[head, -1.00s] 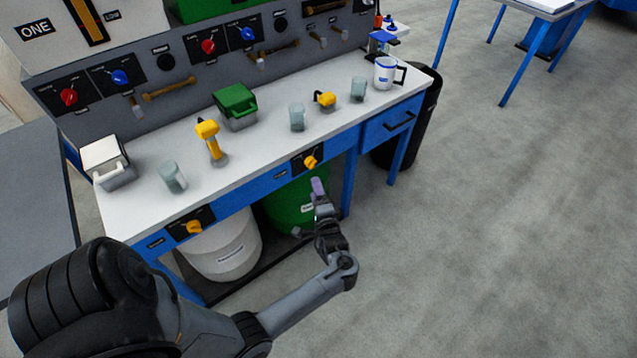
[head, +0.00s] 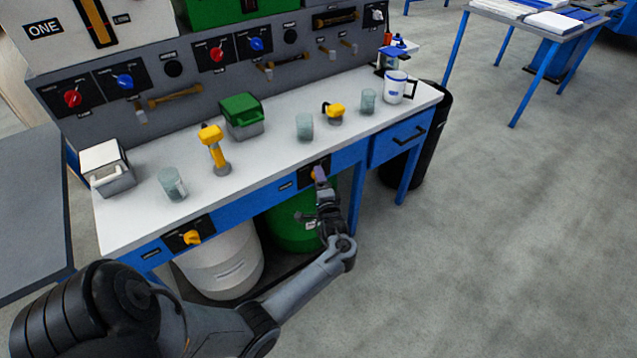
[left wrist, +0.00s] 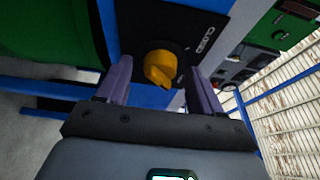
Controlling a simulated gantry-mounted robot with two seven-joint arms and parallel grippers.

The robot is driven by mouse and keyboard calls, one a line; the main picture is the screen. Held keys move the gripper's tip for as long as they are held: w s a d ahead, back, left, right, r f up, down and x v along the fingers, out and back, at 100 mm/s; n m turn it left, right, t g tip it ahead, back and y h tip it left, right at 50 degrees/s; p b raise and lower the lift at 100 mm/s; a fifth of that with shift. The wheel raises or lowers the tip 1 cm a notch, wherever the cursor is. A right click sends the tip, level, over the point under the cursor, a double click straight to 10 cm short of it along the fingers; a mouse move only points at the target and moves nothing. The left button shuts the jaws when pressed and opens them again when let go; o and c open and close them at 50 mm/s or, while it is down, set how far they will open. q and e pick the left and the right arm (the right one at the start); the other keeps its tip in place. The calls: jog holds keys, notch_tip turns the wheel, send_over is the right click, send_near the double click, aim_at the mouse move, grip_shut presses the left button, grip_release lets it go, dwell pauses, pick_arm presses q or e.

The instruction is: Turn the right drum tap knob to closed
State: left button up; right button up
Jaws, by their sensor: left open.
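The right drum tap knob (left wrist: 160,68) is yellow and sits on a black plate (left wrist: 196,22) marked "CLOSED" in the left wrist view. In the head view this plate (head: 324,166) is on the blue front rail above the green drum (head: 291,222). My left gripper (left wrist: 163,90) is open, its two purple fingers on either side of the knob in the picture; I cannot tell if they touch it. In the head view my left gripper (head: 320,180) is in front of the plate and hides most of the knob. My right gripper is not in view.
Another yellow knob (head: 191,237) is on the rail further left, above a white drum (head: 225,262). The bench top (head: 262,158) holds cups, yellow-handled items and boxes. A blue drawer (head: 398,139) is to the right. Open floor lies in front.

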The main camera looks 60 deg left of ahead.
pick_arm(q)
jog(key=shift+w+a, duration=0.1)
jog(key=shift+a, duration=0.25)
jog(key=c, duration=1)
jog(key=shift+c, duration=0.2)
